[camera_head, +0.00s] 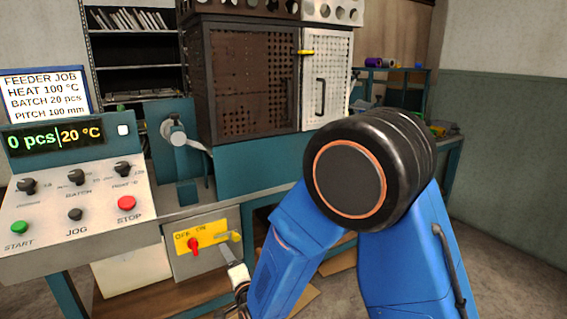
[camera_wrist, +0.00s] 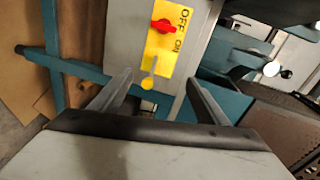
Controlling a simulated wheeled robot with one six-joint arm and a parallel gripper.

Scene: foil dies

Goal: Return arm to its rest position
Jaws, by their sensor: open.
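My blue arm fills the right middle of the head view, bent at a large black joint with an orange ring. My gripper (camera_wrist: 158,88) shows in the wrist view with its two dark fingers spread apart and nothing between them. Beyond the fingertips is the yellow switch plate (camera_wrist: 170,45) marked OFF and ON, with a red knob (camera_wrist: 163,26) and a yellow-tipped lever (camera_wrist: 148,82). I cannot tell how far the fingers are from the plate. In the head view, the gripper is mostly hidden at the bottom, left of the blue arm.
The control panel (camera_head: 75,205) with knobs and buttons stands at left; its display reads 0 pcs and 20 °C. A job sign (camera_head: 45,92) stands above it. A dark perforated cabinet (camera_head: 250,85) sits on the teal bench behind my arm. Open floor (camera_head: 510,270) lies at right.

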